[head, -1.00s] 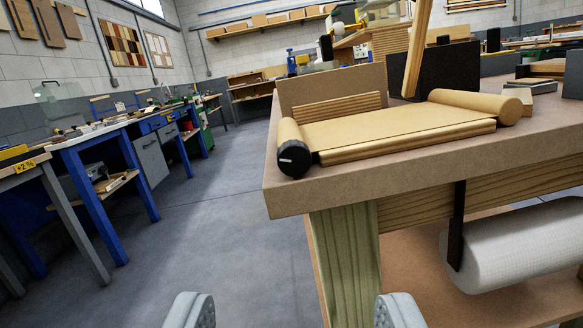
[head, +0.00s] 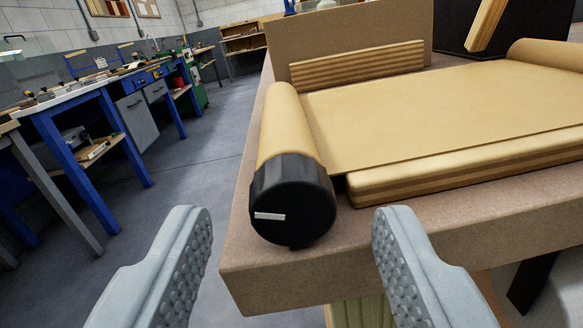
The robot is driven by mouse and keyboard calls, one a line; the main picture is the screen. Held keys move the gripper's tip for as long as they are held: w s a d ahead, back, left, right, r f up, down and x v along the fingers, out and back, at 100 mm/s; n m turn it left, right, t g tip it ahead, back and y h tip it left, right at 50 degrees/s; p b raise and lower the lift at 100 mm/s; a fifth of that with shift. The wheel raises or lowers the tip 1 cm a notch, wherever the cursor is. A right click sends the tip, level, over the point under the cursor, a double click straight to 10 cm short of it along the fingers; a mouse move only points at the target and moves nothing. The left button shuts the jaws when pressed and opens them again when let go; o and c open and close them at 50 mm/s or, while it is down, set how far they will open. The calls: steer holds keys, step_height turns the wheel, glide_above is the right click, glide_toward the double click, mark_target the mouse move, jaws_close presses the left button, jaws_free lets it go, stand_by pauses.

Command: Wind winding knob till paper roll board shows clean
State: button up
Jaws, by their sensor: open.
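The black winding knob (head: 293,203) sits on the near end of the left paper roll (head: 287,125), at the table's left corner. A white mark on its face lies nearly level. Tan paper stretches right from this roll over the paper roll board (head: 470,165) to a second roll (head: 548,52) at the right edge. The paper over the board looks plain; I see no marks on it. My gripper (head: 292,240) is open, with one grey ridged finger on each side of the knob in the picture. The fingers appear nearer to me than the knob and apart from it.
The brown table (head: 262,275) has its corner just below the knob. A ribbed wooden strip and an upright panel (head: 350,38) stand behind the paper. A slanted wooden bar (head: 486,24) is at upper right. Blue workbenches (head: 85,135) stand left, across open grey floor (head: 185,150).

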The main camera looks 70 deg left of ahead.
steer(key=shift+w+a, duration=0.35)
steer(key=shift+a, duration=0.3)
steer(key=shift+c, duration=0.2)
steer(key=c, duration=0.9)
steer(key=shift+n, duration=1.6)
steer(key=shift+c, duration=0.2)
steer(key=o, duration=1)
